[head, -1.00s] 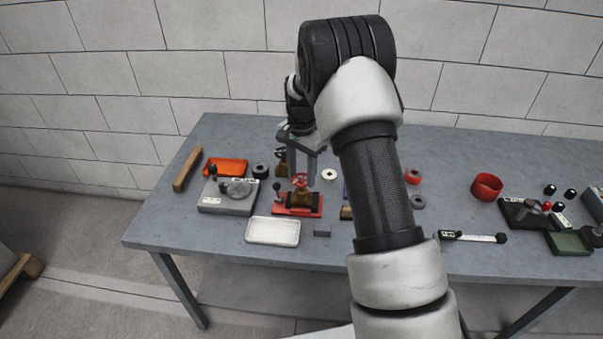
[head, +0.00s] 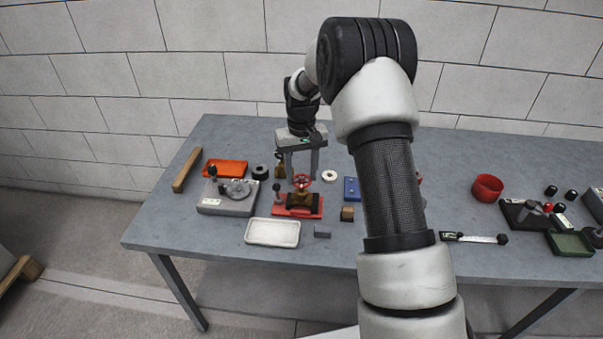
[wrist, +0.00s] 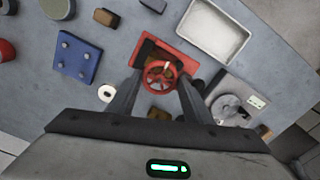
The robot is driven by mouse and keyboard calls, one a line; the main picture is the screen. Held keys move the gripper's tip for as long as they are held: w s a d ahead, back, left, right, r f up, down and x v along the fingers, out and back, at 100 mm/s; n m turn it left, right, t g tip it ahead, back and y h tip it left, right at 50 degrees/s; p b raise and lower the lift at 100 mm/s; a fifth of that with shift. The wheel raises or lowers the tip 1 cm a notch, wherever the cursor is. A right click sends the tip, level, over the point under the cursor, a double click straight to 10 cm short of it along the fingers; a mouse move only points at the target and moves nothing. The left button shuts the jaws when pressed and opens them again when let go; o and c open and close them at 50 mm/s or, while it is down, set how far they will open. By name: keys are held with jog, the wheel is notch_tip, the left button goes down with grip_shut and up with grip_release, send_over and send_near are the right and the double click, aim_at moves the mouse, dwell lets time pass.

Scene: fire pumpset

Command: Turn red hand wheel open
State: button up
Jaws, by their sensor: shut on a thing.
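The red hand wheel (head: 301,179) sits on a brass valve on a red base plate (head: 284,211) toward the left part of the table. It also shows in the wrist view (wrist: 157,79), between the two fingers. My gripper (head: 302,174) points down from behind the wheel, with one finger at its left side and one at its right. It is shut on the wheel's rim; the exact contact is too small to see.
A white tray (head: 273,233) lies in front of the valve. A grey fixture with a round disc (head: 227,197) stands to its left, with an orange tray (head: 225,168) behind. A blue block (head: 352,189) and wooden block (head: 347,214) lie to the right.

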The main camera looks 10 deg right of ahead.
jog(key=n, duration=0.4)
jog(key=shift+n, duration=0.3)
jog(key=n, duration=0.4)
jog(key=shift+r+n+p, duration=0.1)
jog(key=shift+n+p, duration=0.2)
jog(key=shift+p, duration=0.05)
jog(key=n+p, duration=0.1)
jog(key=n, duration=0.3)
jog(key=shift+n, duration=0.3)
jog(key=n, duration=0.3)
jog(key=shift+p, duration=0.35)
jog(key=n+p, duration=0.1)
jog(key=n, duration=0.3)
jog(key=n+p, duration=0.1)
jog(key=n, duration=0.3)
jog(key=shift+n, duration=0.3)
jog(key=n+p, duration=0.1)
jog(key=n, duration=0.3)
jog(key=shift+n+p, duration=0.3)
jog(key=shift+p, duration=0.05)
jog(key=shift+w+n+p, duration=0.1)
jog(key=shift+n+p, duration=0.4)
jog(key=shift+n, duration=1.6)
